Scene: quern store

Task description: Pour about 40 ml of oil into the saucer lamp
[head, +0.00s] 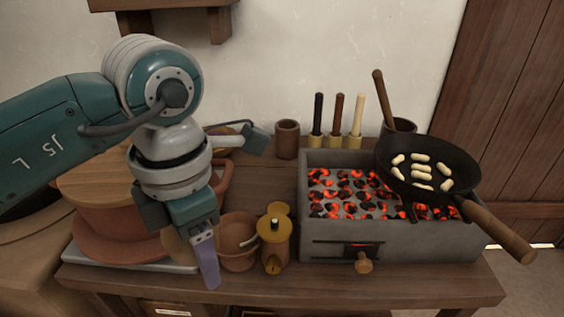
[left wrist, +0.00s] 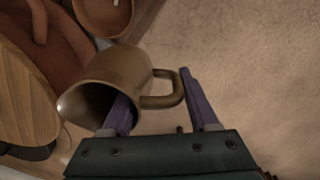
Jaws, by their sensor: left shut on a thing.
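My left gripper (head: 207,262) points down over the left front of the table and hides much behind it. In the left wrist view, its two purple fingers (left wrist: 160,112) are on either side of the handle of a brown metal jug (left wrist: 102,75), shut on it. The jug's dark mouth faces the lower left of that view; its contents do not show. In the head view only a tan patch (head: 177,247), probably the jug, shows beside the gripper. I cannot pick out the saucer lamp with certainty. My right gripper is not in view.
A clay vessel (head: 238,243) and a brass-coloured grinder (head: 275,247) stand just right of the gripper. A brazier (head: 415,245) with glowing coals and a pan (head: 452,163) fills the right. A clay cup (head: 287,140) and several upright tools stand behind. A wooden-topped clay stack (head: 95,188) is left.

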